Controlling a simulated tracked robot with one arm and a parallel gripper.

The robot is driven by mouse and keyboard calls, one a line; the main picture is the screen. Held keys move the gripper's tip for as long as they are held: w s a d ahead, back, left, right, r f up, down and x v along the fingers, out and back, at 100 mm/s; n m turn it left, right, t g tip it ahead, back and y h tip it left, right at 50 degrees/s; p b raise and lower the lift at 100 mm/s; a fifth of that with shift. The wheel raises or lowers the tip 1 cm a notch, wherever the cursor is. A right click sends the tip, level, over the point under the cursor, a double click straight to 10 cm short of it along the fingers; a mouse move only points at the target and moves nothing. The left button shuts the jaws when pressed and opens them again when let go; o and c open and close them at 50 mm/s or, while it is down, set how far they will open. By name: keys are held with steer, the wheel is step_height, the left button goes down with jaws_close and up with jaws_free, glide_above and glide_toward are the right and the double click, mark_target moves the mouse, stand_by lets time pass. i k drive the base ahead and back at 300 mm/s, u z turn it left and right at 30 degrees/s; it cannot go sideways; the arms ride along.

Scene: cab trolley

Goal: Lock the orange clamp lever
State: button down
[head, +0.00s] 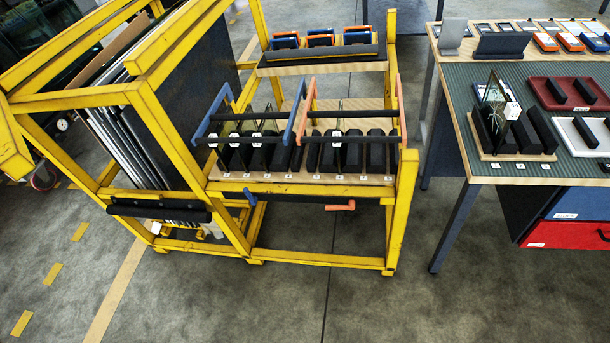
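The orange clamp lever (342,207) is a small handle on the front of the yellow trolley (318,258), below the right half of the rack shelf. It appears to lie roughly level, pointing right, at a dark bar (290,199). A blue lever (250,197) hangs at the left part of the same bar. Above, an orange clamp frame (402,112) with a dark crossbar spans the right group of black slotted blocks (376,152). A blue clamp frame (212,118) spans the left group. My gripper is not in view.
A table (467,108) with trays, black blocks and small devices stands at the right, with blue and red drawers (566,235) below. Dark panels (195,105) lean in the trolley's left side. The floor (470,300) in front is clear.

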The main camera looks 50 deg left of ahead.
mark_target(351, 206)
steer(key=z, duration=0.05)
steer(key=k, duration=1.4)
steer(key=u, duration=0.65)
steer(key=k, duration=0.65)
steer(key=u, duration=0.35)
steer(key=i, duration=1.6)
steer(key=u, duration=0.1)
